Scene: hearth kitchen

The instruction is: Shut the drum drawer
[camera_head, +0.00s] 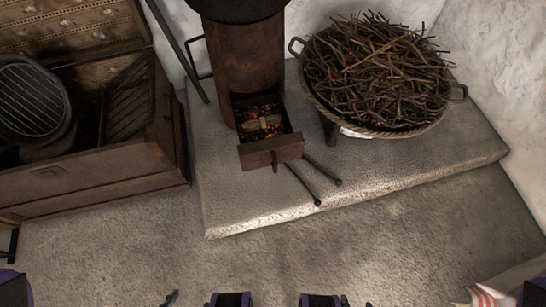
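The drum drawer (271,151) stands pulled out of the lower front of a rusty brown drum (243,65). Its open top shows glowing embers and a pale piece of wood (262,123). Its front panel is a flat rusty plate with a small dark handle at its lower edge. Purple and black parts of my arms show along the bottom edge of the view, well apart from the drawer. I cannot make out gripper fingers or whether they are open or shut.
Two dark rods (305,186) with knobbed ends project right of the drawer over the stone slab (240,205). A basket of twigs (380,70) stands to the right. An open wooden chest (90,180) stands at the left. The floor in front is mostly clear.

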